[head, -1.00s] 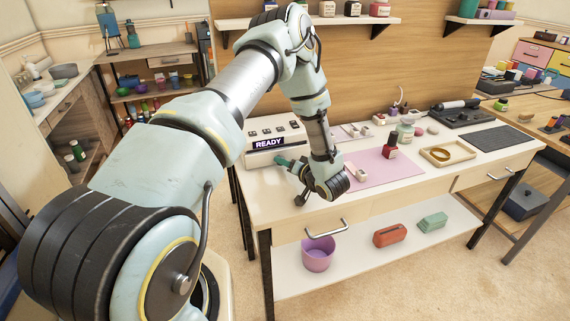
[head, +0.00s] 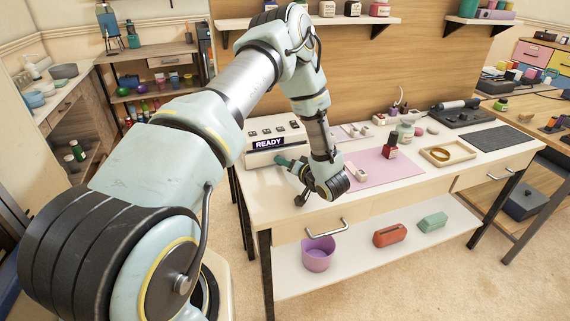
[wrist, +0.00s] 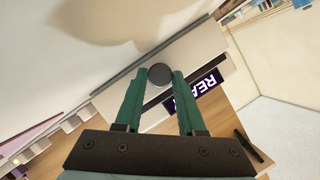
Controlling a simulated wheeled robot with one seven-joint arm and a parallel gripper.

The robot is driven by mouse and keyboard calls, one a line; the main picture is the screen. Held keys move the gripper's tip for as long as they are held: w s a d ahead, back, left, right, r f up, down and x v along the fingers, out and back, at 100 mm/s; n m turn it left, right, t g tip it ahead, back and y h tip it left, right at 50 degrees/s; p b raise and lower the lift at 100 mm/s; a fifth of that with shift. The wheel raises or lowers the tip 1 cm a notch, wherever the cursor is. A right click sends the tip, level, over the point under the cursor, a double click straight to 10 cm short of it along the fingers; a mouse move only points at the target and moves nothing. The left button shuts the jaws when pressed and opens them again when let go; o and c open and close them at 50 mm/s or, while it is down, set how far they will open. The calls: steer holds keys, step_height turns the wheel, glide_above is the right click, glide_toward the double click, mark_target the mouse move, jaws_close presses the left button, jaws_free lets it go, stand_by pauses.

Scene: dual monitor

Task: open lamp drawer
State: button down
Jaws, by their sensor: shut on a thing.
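The lamp (head: 275,130) is a white box with a lit READY display and several dark buttons, at the back left of the white table. Its display also shows in the wrist view (wrist: 200,92), turned on its side. A round dark knob (wrist: 159,74) on the lamp's front sits between the tips of my green fingers. My gripper (head: 283,161) is at the lamp's lower front, and in the wrist view my gripper (wrist: 157,84) is shut on the knob. I cannot tell whether the drawer is out at all.
A pink mat (head: 385,168) lies right of my wrist, with a red bottle (head: 390,146) on it. A wooden tray (head: 447,155) stands further right. A table drawer handle (head: 326,227) juts out at the front edge.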

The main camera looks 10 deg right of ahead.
steer(key=s, duration=0.3)
steer(key=s+d, duration=0.1)
steer(key=s, duration=0.3)
steer(key=s+p, duration=0.1)
steer(key=s, duration=0.2)
steer(key=shift+s+d, duration=0.2)
steer(key=shift+s, duration=0.15)
steer(key=c, duration=0.5)
jaws_free()
steer(key=shift+s, duration=0.1)
steer(key=b+v, duration=0.2)
steer(key=v, duration=0.8)
steer(key=shift+s+r+b, duration=0.2)
steer(key=shift+s+b, duration=0.05)
steer(key=shift+b, duration=0.1)
steer(key=shift+d, duration=0.15)
